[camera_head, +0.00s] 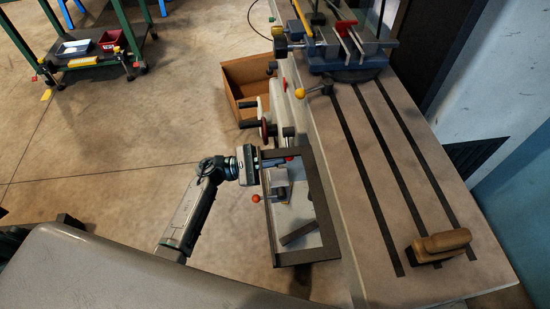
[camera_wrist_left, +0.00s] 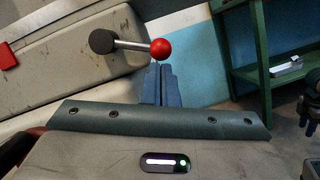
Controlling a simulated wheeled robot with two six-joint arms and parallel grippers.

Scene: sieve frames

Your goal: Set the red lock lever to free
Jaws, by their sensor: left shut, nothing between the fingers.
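The red lock lever shows in the left wrist view as a thin metal rod with a red ball (camera_wrist_left: 161,49) at its right end and a dark hub (camera_wrist_left: 102,41) on the pale machine body. My left gripper (camera_wrist_left: 158,70) is shut and empty. In that view its fingertips appear just below the red ball; I cannot tell whether they touch it. In the head view my left gripper (camera_head: 287,159) reaches in from the left, beside the machine's side and over the dark-rimmed tray. A red spot shows at its fingertips. My right gripper is not in view.
The slotted machine table (camera_head: 350,200) carries a blue vise (camera_head: 345,58) and a wooden-handled tool (camera_head: 440,243). A tray (camera_head: 310,262) and a lever with another red ball (camera_head: 255,198) lie below my gripper. A brown box (camera_head: 247,75) stands behind. Open floor lies left.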

